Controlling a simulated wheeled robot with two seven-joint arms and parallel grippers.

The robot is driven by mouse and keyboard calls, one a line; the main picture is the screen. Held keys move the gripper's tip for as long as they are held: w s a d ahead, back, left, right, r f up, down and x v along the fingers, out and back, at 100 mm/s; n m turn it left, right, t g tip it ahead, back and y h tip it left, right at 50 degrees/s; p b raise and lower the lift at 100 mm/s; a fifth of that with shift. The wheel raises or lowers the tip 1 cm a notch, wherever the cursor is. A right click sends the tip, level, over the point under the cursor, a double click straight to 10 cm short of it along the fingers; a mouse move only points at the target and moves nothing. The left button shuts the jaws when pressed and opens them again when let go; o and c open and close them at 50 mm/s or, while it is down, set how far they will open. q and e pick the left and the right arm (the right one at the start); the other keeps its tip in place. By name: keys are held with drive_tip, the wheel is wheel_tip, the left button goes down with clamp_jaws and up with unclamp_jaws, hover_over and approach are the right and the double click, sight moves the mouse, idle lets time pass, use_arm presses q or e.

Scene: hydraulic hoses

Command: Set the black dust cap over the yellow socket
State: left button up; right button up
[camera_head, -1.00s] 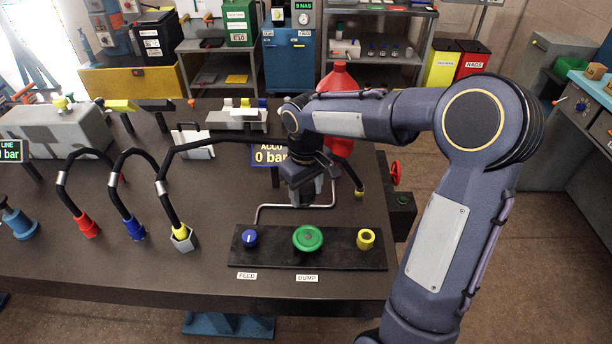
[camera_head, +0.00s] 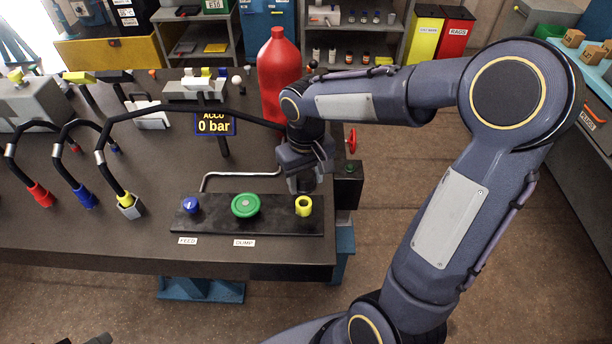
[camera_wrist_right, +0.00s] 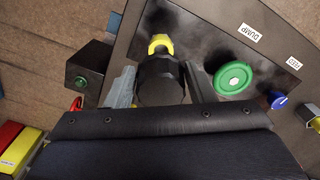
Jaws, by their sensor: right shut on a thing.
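My right gripper (camera_head: 303,186) is low over the right end of the black panel, just behind the yellow socket (camera_head: 303,206). In the right wrist view its two fingers (camera_wrist_right: 160,88) are closed on the sides of the black dust cap (camera_wrist_right: 158,72). The yellow socket also shows there (camera_wrist_right: 160,42), just beyond the cap and partly covered by it. I cannot tell whether cap and socket touch. In the head view the cap is hidden by or blends with the gripper. My left gripper is not clearly seen.
The black panel (camera_head: 275,226) also carries a green DUMP knob (camera_head: 245,205) and a blue FEED knob (camera_head: 192,204). A bent metal pipe (camera_head: 240,174) runs behind them. A red bottle (camera_head: 278,80) stands behind my gripper. Several black hoses arch at left, one reaching toward my wrist.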

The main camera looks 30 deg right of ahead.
drive_tip(key=b, duration=0.5)
hover_over(306, 205)
drive_tip(key=s+a, duration=0.1)
drive_tip(key=s, duration=0.1)
drive_tip(key=shift+w+f, duration=0.15)
drive_tip(key=shift+f, duration=2.75)
drive_tip(key=shift+f+b, duration=1.55)
drive_tip(key=shift+f, duration=0.7)
drive_tip(key=o, duration=1)
drive_tip(key=shift+r, duration=0.1)
wheel_tip(306, 205, up, 8)
drive_tip(key=shift+f+p, duration=0.15)
drive_tip(key=shift+p, duration=0.15)
drive_tip(key=s+a+t+y, duration=0.1)
drive_tip(key=s+t, duration=0.1)
drive_tip(key=s, duration=0.3)
drive_tip(key=s+a+t+y, duration=0.1)
drive_tip(key=s, duration=0.4)
drive_tip(key=s+a+m+t+y, duration=0.1)
drive_tip(key=s+a+t, duration=0.1)
drive_tip(key=s, duration=0.4)
drive_tip(key=shift+a+r+t+y, duration=0.1)
drive_tip(key=shift+r+t+y, duration=0.2)
drive_tip(key=shift+y, duration=0.1)
